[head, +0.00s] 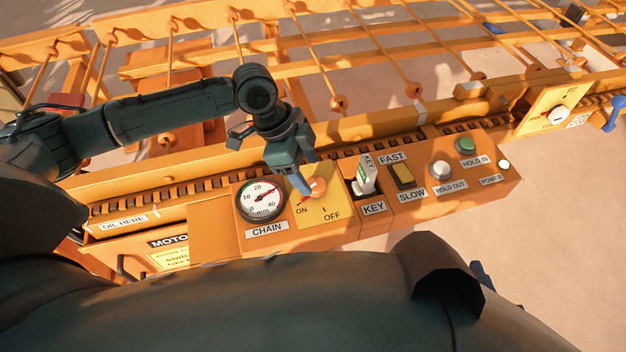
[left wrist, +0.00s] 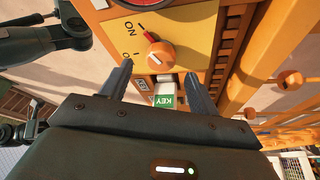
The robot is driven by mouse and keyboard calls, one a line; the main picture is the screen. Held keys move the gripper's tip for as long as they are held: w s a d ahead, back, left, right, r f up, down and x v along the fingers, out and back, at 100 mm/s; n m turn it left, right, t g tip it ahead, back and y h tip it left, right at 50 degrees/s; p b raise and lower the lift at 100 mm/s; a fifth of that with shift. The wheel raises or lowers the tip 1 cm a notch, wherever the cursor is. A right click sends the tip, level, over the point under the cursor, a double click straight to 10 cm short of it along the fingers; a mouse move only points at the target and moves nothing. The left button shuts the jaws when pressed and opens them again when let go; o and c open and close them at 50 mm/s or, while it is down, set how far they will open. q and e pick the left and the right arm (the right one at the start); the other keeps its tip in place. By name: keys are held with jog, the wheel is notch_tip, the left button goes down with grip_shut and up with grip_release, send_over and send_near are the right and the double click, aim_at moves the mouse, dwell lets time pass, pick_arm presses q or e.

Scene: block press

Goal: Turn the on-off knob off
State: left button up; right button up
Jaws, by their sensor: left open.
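The on-off knob (head: 318,187) is orange-red and sits on a yellow plate (head: 323,208) marked ON and OFF. Its red pointer is toward the ON mark.
A chain gauge (head: 261,200) is left of the knob. A key switch with a green-and-white tag (head: 365,176), a yellow fast-slow switch (head: 402,176) and hold buttons (head: 440,169) are to its right. Orange rails and a chain run behind the panel.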

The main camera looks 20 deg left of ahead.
aim_at(316, 184)
pick_arm(q)
jog(key=shift+x, duration=1.9)
jog(key=shift+c, duration=0.4)
